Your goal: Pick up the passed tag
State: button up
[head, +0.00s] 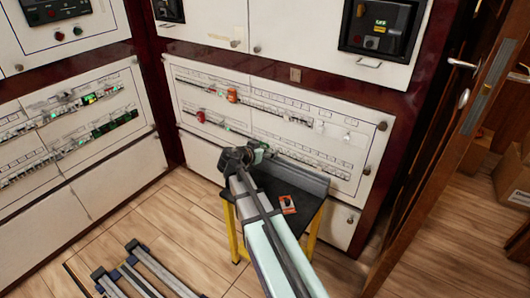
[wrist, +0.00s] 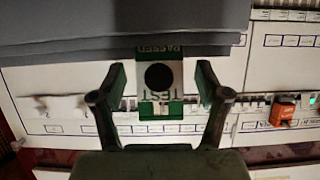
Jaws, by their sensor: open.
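The passed tag (wrist: 160,78) is a green and white card with a black round spot and the words PASSED and TEST, upside down in the wrist view. My gripper (wrist: 160,70) is open, with one finger on each side of the tag and a gap to it on both sides. The tag's far end meets the edge of a grey slab (wrist: 60,35). In the head view my gripper (head: 258,150) is in front of the lower breaker panel, above a black-topped stool (head: 260,189). I cannot make out the tag clearly there.
An orange and white tag (head: 288,204) lies on the stool beside a grey block (head: 300,180). Orange and red devices (head: 232,95) sit on the breaker rows. A folded metal frame (head: 140,270) lies on the floor. An open door (head: 450,140) stands at right.

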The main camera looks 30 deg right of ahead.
aim_at(265, 147)
jog(key=c, duration=1)
jog(key=shift+r, duration=0.1)
notch_tip(265, 147, up, 20)
jog(key=p, duration=0.3)
